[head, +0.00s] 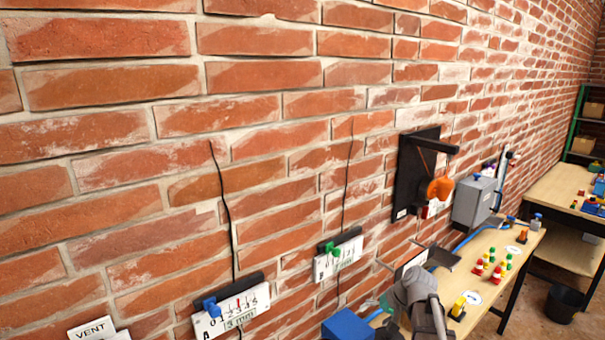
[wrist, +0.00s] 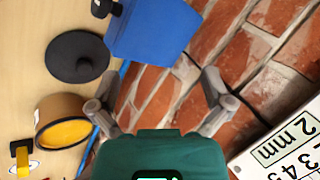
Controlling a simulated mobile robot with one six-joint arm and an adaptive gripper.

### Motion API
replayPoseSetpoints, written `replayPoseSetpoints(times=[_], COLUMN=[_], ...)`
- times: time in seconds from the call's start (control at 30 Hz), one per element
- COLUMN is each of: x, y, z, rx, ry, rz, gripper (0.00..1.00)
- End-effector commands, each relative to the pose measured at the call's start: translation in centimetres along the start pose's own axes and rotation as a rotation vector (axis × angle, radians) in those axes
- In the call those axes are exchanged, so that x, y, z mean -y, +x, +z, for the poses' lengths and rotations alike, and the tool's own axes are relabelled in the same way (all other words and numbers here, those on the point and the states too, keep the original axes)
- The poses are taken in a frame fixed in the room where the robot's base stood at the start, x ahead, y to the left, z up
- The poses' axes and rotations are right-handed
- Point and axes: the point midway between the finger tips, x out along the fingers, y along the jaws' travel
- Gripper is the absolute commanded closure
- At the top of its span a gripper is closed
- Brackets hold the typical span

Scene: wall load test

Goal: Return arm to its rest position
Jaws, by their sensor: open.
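My grey arm (head: 415,295) reaches in from the bottom edge of the head view, over the near end of the wooden bench and close to the brick wall. In the wrist view my gripper (wrist: 160,85) has its two grey fingers spread apart, with nothing visible between the tips. A green housing with a lit display (wrist: 155,160) fills the bottom of the wrist view. Beyond the fingers are a blue block (wrist: 150,30) and the brick wall (wrist: 225,45). The fingertips are not clear in the head view.
White scale plates (head: 232,312) and (head: 338,258) hang on the wall below dark lines. A black bracket with an orange part (head: 438,188) and a grey box (head: 474,203) project from the wall. Small coloured pieces (head: 490,262) stand on the bench (head: 520,243). A black bin (head: 563,303) stands on the floor.

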Motion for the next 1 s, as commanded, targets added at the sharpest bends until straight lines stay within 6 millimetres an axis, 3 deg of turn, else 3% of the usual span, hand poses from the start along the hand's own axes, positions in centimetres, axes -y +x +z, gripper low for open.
replayPoseSetpoints(times=[0.03, 0.2, 0.4, 0.6, 1.0], x=[0.1, -0.5, -1.6, -2.1, -2.2], y=[0.9, 2.5, 2.8, 2.5, 2.5], z=[2.6, 8.4, 13.2, 15.0, 15.0], rx=[0.025, 0.1, 0.155, 0.173, 0.175], ry=[-0.029, -0.117, -0.198, -0.234, -0.237], rz=[0.056, 0.259, 0.457, 0.551, 0.561], gripper=[0.0, 0.0, 0.0, 0.0, 0.0])
